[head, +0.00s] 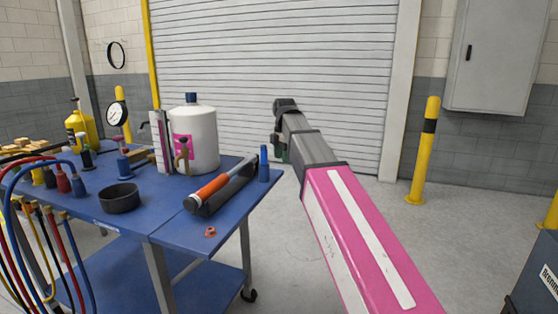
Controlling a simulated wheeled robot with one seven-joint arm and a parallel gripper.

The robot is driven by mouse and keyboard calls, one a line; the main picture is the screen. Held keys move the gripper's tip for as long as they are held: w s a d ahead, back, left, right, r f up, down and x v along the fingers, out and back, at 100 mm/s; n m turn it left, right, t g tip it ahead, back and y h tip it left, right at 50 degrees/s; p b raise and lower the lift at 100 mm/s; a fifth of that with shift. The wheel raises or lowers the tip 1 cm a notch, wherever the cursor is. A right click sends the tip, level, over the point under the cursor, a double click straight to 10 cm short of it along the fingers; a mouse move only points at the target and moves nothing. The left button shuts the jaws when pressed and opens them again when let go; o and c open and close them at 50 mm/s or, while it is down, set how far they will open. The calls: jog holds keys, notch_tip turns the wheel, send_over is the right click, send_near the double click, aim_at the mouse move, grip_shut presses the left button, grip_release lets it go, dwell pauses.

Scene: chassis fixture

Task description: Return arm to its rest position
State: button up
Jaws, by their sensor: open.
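My arm, pink with a grey forearm, reaches from the lower right up to the middle of the head view. My gripper (279,147) is at its far end, small and dark, partly hidden behind the forearm. It is open, and nothing shows in it. It is over the floor side, to the right of the blue cart (183,232) and apart from it. The fingertips are not clear at this size.
The cart carries a white jug (203,140), an orange and black cylinder tool (207,190), a black bowl (119,200), a blue-topped bottle (264,163) and hoses at left. A yellow post (426,150) stands right. A dark cabinet (530,275) is lower right. Floor between is clear.

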jog(key=s+d+f+m, duration=0.5)
jog(key=s+f+m, duration=0.1)
jog(key=f, duration=0.7)
jog(key=s+d+f+m, duration=0.6)
jog(key=f+m, duration=0.3)
jog(key=f, duration=0.4)
jog(key=s+d+f+m, duration=0.6)
jog(key=f+m, duration=0.2)
jog(key=f, duration=0.5)
jog(key=shift+s+d+f, duration=0.15)
jog(key=shift+d+f, duration=0.05)
jog(key=shift+f, duration=0.1)
